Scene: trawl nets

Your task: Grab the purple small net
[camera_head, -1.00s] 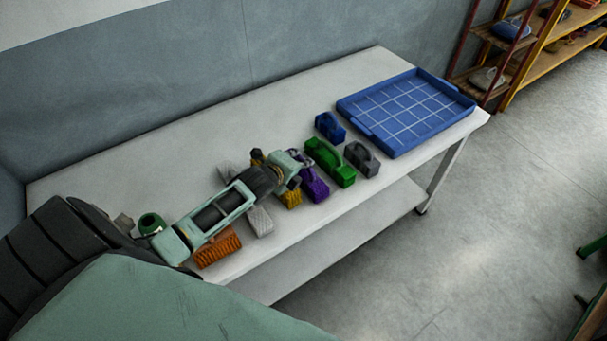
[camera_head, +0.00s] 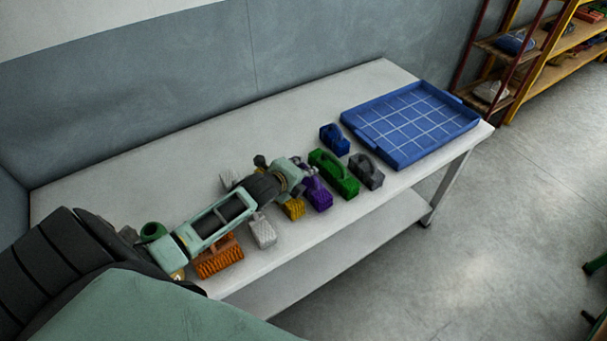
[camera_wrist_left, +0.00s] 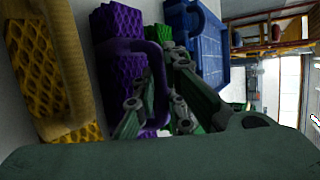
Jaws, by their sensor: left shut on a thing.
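The purple small net (camera_head: 318,196) lies on the white table, between a yellow net and a green net. In the left wrist view the purple net (camera_wrist_left: 116,52) shows a raised handle loop. My left gripper (camera_head: 307,170) reaches over it from the left. In the left wrist view the gripper's fingers (camera_wrist_left: 155,100) are closed at the purple handle. Part of the purple net is hidden behind the fingers. My right gripper is not in view.
A yellow net (camera_head: 293,209) and a green net (camera_head: 336,174) lie close on either side. Blue (camera_head: 334,139), grey (camera_head: 366,172), white (camera_head: 262,231) and orange (camera_head: 219,259) nets also lie on the table (camera_head: 150,170). A blue gridded tray (camera_head: 410,122) sits at the right end.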

